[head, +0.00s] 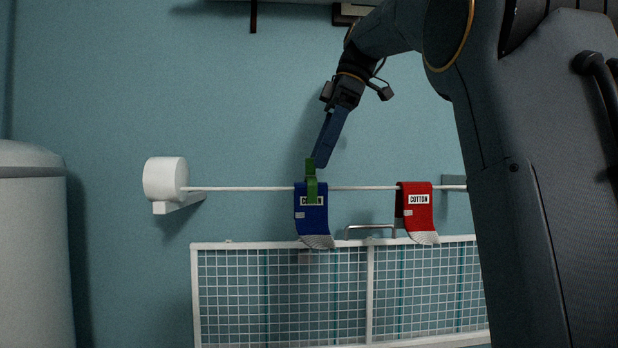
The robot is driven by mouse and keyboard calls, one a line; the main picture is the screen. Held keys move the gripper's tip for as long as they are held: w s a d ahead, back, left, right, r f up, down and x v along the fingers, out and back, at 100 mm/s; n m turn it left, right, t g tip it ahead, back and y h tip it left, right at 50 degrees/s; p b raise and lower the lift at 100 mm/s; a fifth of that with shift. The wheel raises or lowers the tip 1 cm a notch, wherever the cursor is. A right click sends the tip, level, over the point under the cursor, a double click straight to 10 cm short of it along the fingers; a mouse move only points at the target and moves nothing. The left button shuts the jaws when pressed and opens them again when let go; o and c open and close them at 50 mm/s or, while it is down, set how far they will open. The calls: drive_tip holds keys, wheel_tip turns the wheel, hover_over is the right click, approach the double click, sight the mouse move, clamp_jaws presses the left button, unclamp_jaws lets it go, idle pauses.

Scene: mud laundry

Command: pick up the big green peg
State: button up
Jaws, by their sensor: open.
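The big green peg (311,183) is upright on the white line, over the top of a blue sock (313,222) that hangs there. It covers part of the sock's white "COTTON" label. My gripper (319,162) reaches down from the upper right, with its blue fingers at the upper end of the peg. The jaws are open. The fingers overlap the peg's top in this view, and I cannot tell whether they touch it or stand on both sides of it.
A red sock (418,207) hangs on the same line (245,189) to the right. A white reel (165,179) holds the line's left end at the wall. A white wire rack (280,295) sits below the socks. A white cylinder (35,250) stands at far left.

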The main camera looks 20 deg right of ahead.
sight(310, 175)
drive_tip(key=shift+p+x, duration=0.6)
drive_tip(key=shift+x, duration=1.95)
drive_tip(key=shift+w, duration=0.15)
drive_tip(key=c, duration=1.1)
drive_tip(key=shift+r, duration=0.1)
wheel_tip(310, 175, up, 9)
drive_tip(key=shift+r, duration=0.45)
